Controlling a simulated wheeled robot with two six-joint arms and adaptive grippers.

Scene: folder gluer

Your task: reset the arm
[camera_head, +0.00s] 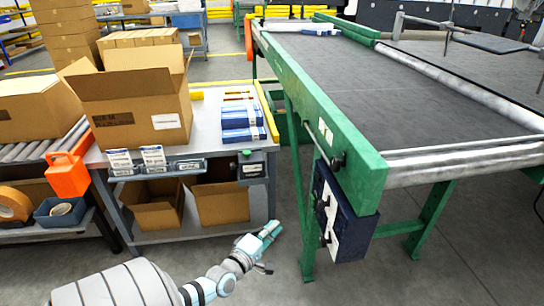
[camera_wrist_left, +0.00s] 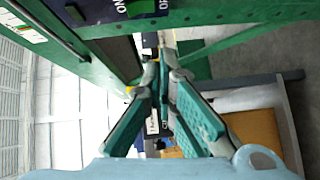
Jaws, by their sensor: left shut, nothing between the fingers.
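My left gripper (camera_head: 268,232) hangs low in front of the packing bench, left of the green conveyor's leg, in the head view. In the left wrist view its two teal fingers (camera_wrist_left: 163,82) come together at the tips, with nothing between them. It touches nothing that I can see. My left arm comes in from the bottom left of the head view. My right gripper is not in either view.
The green-framed conveyor (camera_head: 330,110) with a dark control box (camera_head: 345,212) stands to the right. The bench (camera_head: 210,100) holds an open carton (camera_head: 135,105) and blue-and-white packs (camera_head: 240,117). Cartons (camera_head: 220,203) lie on its lower shelf. Grey floor (camera_head: 440,270) is clear at bottom right.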

